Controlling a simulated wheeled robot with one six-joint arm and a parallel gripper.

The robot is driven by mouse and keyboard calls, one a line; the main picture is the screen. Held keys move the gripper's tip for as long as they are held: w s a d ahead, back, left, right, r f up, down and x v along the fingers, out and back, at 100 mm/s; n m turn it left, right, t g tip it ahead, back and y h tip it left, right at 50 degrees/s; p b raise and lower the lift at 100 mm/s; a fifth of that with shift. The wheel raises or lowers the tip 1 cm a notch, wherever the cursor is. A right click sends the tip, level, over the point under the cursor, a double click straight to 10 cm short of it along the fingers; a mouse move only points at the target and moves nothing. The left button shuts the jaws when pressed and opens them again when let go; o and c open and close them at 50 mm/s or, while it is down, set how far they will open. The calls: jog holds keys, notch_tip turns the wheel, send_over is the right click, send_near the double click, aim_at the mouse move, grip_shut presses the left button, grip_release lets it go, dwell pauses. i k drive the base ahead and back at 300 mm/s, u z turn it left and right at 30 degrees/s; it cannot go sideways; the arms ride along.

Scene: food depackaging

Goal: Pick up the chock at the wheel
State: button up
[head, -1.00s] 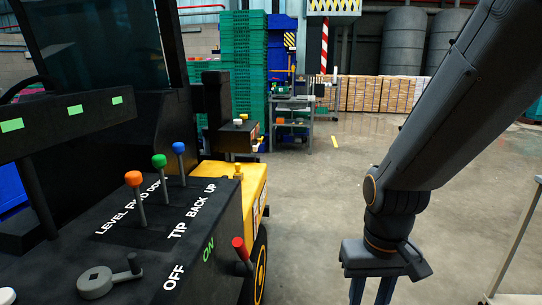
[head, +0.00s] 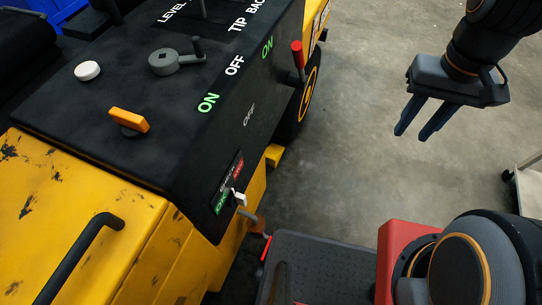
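A small yellow block that looks like the chock (head: 274,155) is on the concrete floor at the vehicle's side, just below the black wheel (head: 290,115) in the picture. The vehicle's body hides part of the wheel. My gripper (head: 412,134) hangs at the upper right over bare floor, well to the right of the yellow block. Its two blue fingers point down and to the left, with a gap between them and nothing in it.
The yellow and black vehicle fills the left side. Its dark control panel (head: 130,90) carries an orange knob (head: 129,120), and a red-handled lever (head: 298,60) stands out at its edge. Bare floor lies between vehicle and gripper. A cart (head: 527,180) is at the right edge.

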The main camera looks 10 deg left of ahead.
aim_at(273, 154)
jog(key=k, duration=0.5)
jog(key=z, duration=1.25)
jog(key=i, duration=2.1)
jog(key=u, duration=2.3)
